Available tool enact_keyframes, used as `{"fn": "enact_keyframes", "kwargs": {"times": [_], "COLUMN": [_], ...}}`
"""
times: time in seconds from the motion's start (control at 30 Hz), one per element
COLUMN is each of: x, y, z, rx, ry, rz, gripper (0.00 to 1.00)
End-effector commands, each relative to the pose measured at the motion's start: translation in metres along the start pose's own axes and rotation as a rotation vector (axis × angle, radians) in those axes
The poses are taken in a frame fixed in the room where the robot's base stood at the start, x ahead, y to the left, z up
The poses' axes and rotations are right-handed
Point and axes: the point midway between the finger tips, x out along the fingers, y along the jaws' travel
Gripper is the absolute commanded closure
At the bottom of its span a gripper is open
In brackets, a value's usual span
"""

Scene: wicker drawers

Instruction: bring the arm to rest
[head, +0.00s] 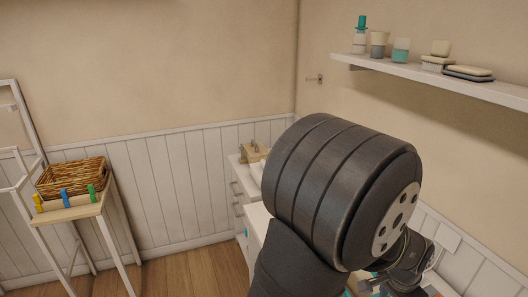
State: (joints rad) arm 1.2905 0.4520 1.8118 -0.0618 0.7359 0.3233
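My own arm fills the middle and lower right of the head view, with a large dark rounded link close to the camera. Smaller dark parts of my arm show behind it at the lower right. I cannot make out any gripper fingers there, nor anything held. The link hides much of the white furniture behind it.
A wicker basket (72,177) stands on a wooden-topped stand (70,212) at left, with blue, green and yellow clips at its front. A white drawer unit (240,200) stands by the corner. A wall shelf (430,76) with bathroom items is at upper right. Floor between stand and drawers is clear.

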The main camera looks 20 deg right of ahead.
Motion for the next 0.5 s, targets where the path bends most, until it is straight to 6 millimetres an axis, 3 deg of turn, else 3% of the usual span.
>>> {"fn": "enact_keyframes", "kwargs": {"times": [0.5], "x": [0.086], "y": [0.000], "z": [0.000], "rx": [0.000], "ry": [-0.002], "rz": [0.000], "gripper": [0.38]}}
